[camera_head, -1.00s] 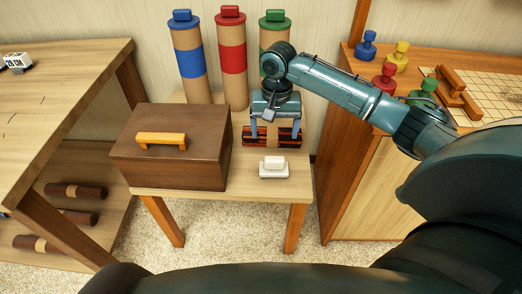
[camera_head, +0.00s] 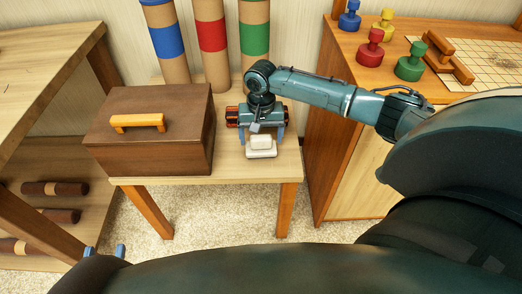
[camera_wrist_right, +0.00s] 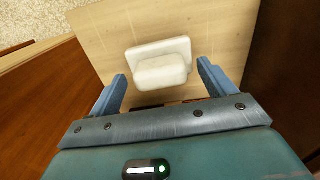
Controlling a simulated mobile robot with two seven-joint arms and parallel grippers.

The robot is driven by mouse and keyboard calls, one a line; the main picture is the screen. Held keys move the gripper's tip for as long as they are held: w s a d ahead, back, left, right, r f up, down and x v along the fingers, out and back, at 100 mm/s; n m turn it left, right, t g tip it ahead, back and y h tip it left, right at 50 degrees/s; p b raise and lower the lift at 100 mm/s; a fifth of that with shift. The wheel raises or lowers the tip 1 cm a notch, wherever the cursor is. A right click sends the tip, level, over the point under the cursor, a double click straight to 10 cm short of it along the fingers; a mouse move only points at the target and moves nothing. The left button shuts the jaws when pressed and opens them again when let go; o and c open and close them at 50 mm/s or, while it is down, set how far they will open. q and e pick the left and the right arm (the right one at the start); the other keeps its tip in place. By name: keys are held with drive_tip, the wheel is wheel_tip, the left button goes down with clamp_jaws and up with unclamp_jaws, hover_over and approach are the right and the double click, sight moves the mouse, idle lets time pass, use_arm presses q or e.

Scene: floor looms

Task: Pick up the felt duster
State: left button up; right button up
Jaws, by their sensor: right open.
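The felt duster seems to be the white block with a smaller raised block on top (camera_head: 261,148). It lies on the small wooden table near its front edge. My right gripper (camera_head: 262,136) is open just above and behind it. In the right wrist view the white duster (camera_wrist_right: 159,65) lies between and just beyond the two blue fingertips, not gripped. Whether the fingers touch it cannot be told. My left gripper (camera_head: 104,250) shows only its two blue fingertips at the lower left, apart and empty.
A brown box (camera_head: 150,150) with an orange handle (camera_head: 138,121) stands left of the duster. A dark red bundle (camera_head: 232,117) is partly hidden behind my right gripper. Tall banded cylinders (camera_head: 211,37) stand at the back. A cabinet (camera_head: 345,130) with coloured knobbed pieces is at right.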

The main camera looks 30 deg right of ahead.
sight(261, 136)
drive_tip(key=shift+f, duration=0.35)
use_arm(q)
drive_tip(key=shift+r, duration=0.1)
use_arm(e)
drive_tip(key=shift+c, duration=0.3)
drive_tip(key=shift+r, duration=0.1)
drive_tip(key=c, duration=1.1)
drive_tip(key=shift+r, duration=0.3)
wheel_tip(261, 136, up, 9)
drive_tip(key=p, duration=0.3)
drive_tip(key=shift+f+p, duration=0.15)
drive_tip(key=shift+p, duration=0.2)
use_arm(q)
drive_tip(key=shift+s+a+n+g+y, duration=0.3)
drive_tip(key=shift+s+n+g+y, duration=0.25)
drive_tip(key=shift+g, duration=0.65)
use_arm(e)
drive_tip(key=shift+r, duration=0.35)
